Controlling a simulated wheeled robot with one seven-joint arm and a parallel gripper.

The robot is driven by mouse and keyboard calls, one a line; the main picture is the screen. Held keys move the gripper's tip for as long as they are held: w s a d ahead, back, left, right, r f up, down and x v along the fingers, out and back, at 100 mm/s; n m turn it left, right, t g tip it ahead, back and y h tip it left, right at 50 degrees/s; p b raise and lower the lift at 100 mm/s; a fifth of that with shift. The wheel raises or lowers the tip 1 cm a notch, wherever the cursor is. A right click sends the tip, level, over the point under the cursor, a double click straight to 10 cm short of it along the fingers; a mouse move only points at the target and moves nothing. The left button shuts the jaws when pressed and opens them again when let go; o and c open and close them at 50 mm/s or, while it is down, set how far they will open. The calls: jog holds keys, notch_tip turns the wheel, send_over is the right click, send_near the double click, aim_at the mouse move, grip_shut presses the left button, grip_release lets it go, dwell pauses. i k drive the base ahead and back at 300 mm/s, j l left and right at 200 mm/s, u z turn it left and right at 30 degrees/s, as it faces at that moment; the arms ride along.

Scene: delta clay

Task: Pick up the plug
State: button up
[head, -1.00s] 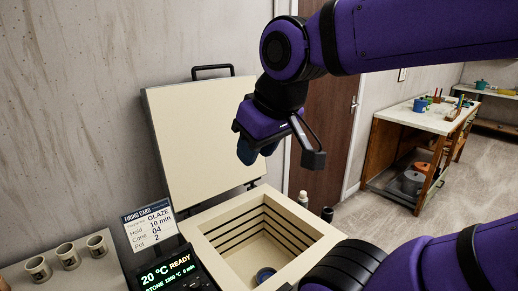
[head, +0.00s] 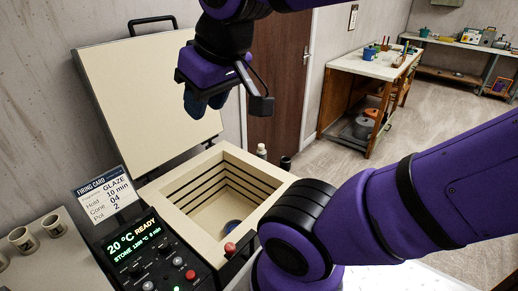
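I cannot identify the plug with certainty. A small red knob-like piece (head: 230,248) sits at the front of the open kiln (head: 262,190), beside my arm, and a small dark cylinder (head: 285,162) stands behind the kiln's right corner. My gripper (head: 206,104) hangs pointing down above the kiln, in front of its raised lid (head: 140,95). It is well apart from both pieces. Its dark blue finger ends are partly overlapped, so the gap between them is unclear. I see no object held.
The control panel (head: 150,255), firing card (head: 105,197) and several cups (head: 54,224) are at left. A small pale bottle (head: 262,151) stands behind the kiln.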

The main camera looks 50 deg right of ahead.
aim_at(261, 150)
jog(key=k+l+z, duration=0.1)
jog(key=l+z, duration=0.25)
jog(key=k+l+z, duration=0.1)
jog(key=z, duration=0.3)
jog(key=l+z, duration=0.35)
jog(key=i+l+u, duration=0.4)
jog(key=l, duration=0.25)
jog(key=i+l+u, duration=0.2)
jog(key=i+l, duration=0.1)
jog(key=l, duration=0.05)
